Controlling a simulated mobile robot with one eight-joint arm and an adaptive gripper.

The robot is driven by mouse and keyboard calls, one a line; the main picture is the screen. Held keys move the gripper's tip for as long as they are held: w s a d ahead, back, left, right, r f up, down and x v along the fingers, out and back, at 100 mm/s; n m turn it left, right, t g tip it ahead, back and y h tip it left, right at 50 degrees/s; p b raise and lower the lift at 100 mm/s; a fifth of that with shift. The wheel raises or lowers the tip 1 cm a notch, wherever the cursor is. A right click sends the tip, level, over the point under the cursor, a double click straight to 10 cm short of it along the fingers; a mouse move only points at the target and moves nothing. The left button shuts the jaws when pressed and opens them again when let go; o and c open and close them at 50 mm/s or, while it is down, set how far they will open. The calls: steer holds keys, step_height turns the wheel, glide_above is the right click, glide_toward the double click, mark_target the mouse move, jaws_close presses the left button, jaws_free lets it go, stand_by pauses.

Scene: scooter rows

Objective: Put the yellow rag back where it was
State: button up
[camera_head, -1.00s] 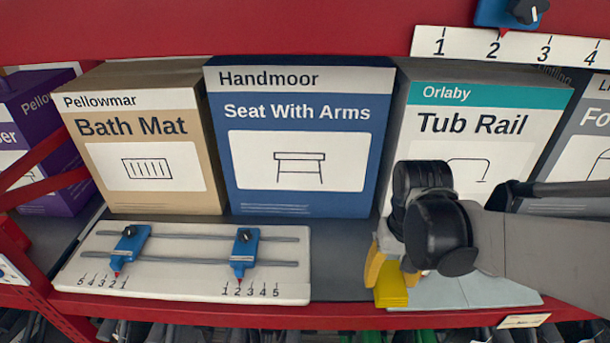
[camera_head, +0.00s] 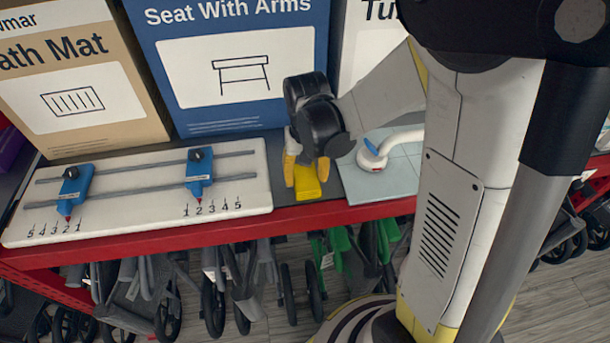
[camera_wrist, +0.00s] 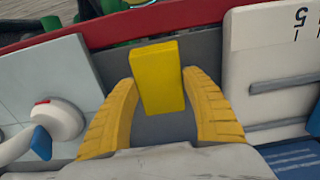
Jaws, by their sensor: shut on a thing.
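The yellow rag (camera_head: 307,184) is a small folded block at the shelf's front edge, in the gap between the slider board and the tiled panel. In the wrist view the rag (camera_wrist: 159,76) sits between the two yellow fingertips, over the grey shelf strip. My gripper (camera_head: 306,172) points down and is shut on the rag. The wrist view also shows my gripper (camera_wrist: 160,95), one finger on each side of the rag. Whether the rag touches the shelf I cannot tell.
The white slider board (camera_head: 120,215) with two blue sliders lies left of the rag. The tiled panel (camera_head: 395,172) with a white grab rail (camera_head: 395,143) lies right. The Seat With Arms box (camera_head: 237,112) stands behind. The red shelf edge (camera_head: 220,222) is in front, with folded scooters below.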

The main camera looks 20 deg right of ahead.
mark_target(306, 177)
steer(key=o, duration=1.1)
step_height(306, 177, up, 11)
steer(key=p, duration=0.3)
steer(key=s+r+n+t, duration=0.2)
steer(key=s+r+t, duration=0.5)
steer(key=s, duration=0.3)
steer(key=shift+r, duration=0.45)
steer(key=shift+w, duration=0.1)
